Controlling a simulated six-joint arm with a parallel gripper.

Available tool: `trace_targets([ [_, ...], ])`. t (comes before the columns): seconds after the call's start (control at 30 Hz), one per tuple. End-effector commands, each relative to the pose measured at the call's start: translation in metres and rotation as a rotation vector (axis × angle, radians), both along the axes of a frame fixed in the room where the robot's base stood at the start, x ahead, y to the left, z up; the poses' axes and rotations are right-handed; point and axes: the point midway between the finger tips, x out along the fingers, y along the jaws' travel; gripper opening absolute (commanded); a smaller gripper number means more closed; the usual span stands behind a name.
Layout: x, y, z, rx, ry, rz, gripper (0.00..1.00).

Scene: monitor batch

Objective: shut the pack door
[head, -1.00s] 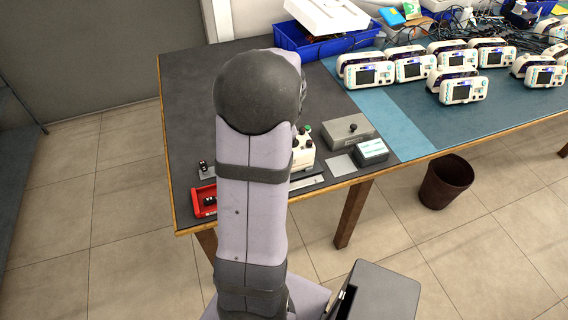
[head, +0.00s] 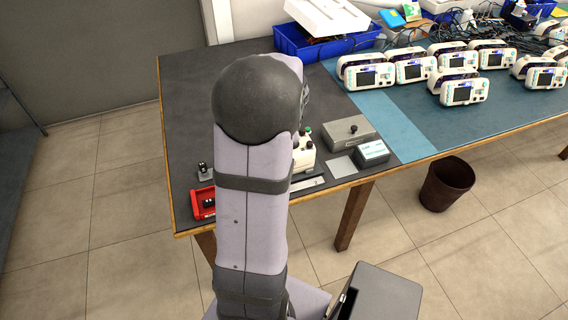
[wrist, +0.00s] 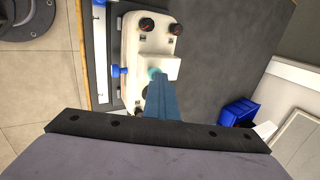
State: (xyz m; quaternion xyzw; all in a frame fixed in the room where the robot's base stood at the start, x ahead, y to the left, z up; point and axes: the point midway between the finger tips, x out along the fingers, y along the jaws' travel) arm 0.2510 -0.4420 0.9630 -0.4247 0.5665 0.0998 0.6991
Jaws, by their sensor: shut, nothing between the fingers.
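A white device (wrist: 147,45) lies on the dark bench below my gripper in the wrist view. It has dark round knobs with red on them. Part of it also shows beside my arm in the head view (head: 304,153). A white flat piece (wrist: 167,66) juts from its right side; I cannot tell whether this is the pack door or how far it is open. My gripper (wrist: 156,82) is shut and empty, its blue fingers reaching over this piece. Whether the tips touch it is unclear. In the head view my arm hides the gripper.
A grey box (head: 349,133) with a black knob, a small teal-topped box (head: 371,152) and a red tray (head: 204,203) are near the bench's front edge. A blue bin (head: 325,42) is at the back. Several white monitors (head: 463,91) stand on the blue mat.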

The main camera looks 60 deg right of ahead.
Motion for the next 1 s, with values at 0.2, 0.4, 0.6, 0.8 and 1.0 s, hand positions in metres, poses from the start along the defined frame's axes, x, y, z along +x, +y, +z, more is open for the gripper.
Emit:
trace_targets([
  [0.2,-0.001,0.004,0.017,0.013,0.004,0.002,0.0],
  [0.4,0.0,0.003,0.038,0.008,0.002,0.001,0.0],
  [0.6,0.0,0.002,0.053,0.005,0.001,0.001,0.0],
  [0.8,0.0,0.002,0.055,0.004,0.0,0.001,0.0],
  [1.0,0.0,0.001,0.055,0.004,0.001,0.0,0.0],
])
